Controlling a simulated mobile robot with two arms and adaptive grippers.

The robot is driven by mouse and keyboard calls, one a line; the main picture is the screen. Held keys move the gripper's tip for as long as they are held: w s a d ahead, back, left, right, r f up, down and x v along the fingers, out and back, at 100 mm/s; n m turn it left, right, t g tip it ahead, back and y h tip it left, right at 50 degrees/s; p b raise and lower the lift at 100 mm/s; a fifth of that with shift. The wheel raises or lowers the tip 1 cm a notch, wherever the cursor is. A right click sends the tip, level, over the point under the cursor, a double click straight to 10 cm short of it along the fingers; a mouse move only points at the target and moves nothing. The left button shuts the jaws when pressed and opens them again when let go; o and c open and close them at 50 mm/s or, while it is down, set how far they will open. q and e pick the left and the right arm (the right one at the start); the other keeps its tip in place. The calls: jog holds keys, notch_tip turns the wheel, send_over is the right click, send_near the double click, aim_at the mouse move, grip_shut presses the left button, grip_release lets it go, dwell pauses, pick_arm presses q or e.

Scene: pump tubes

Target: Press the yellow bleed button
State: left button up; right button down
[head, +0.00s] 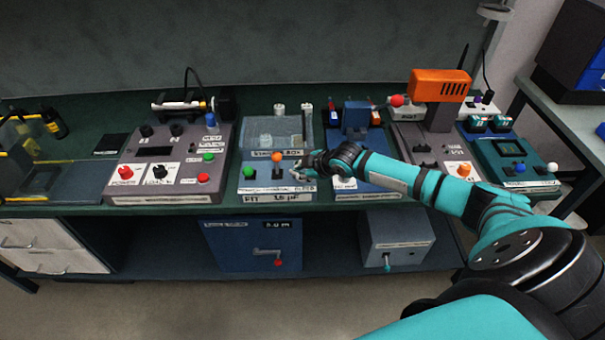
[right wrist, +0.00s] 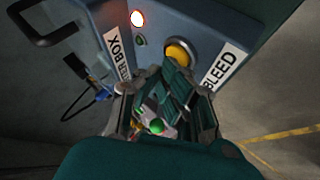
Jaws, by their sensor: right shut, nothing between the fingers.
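In the right wrist view, the yellow bleed button (right wrist: 180,51) sits on a blue-grey box face (right wrist: 160,22), beside a white label (right wrist: 220,68) reading BLEED. My right gripper (right wrist: 174,84) is shut and empty, its fingertips right at the button's lower edge and covering part of it. I cannot tell whether they touch it. In the head view, my right gripper (head: 304,170) is low over the front of a blue box (head: 262,186) in the middle of the bench. The yellow button is not clearly seen there. My left gripper is not in view.
A lit white lamp (right wrist: 137,18) is near the button. A grey control panel (head: 170,165) is further left. An orange device (head: 440,86) stands at the right.

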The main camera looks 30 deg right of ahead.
jog(key=shift+r+p, duration=1)
jog(key=shift+r, duration=0.05)
jog(key=shift+r, duration=0.1)
notch_tip(320, 180, up, 5)
jog(key=p, duration=0.4)
jog(key=shift+p, duration=0.35)
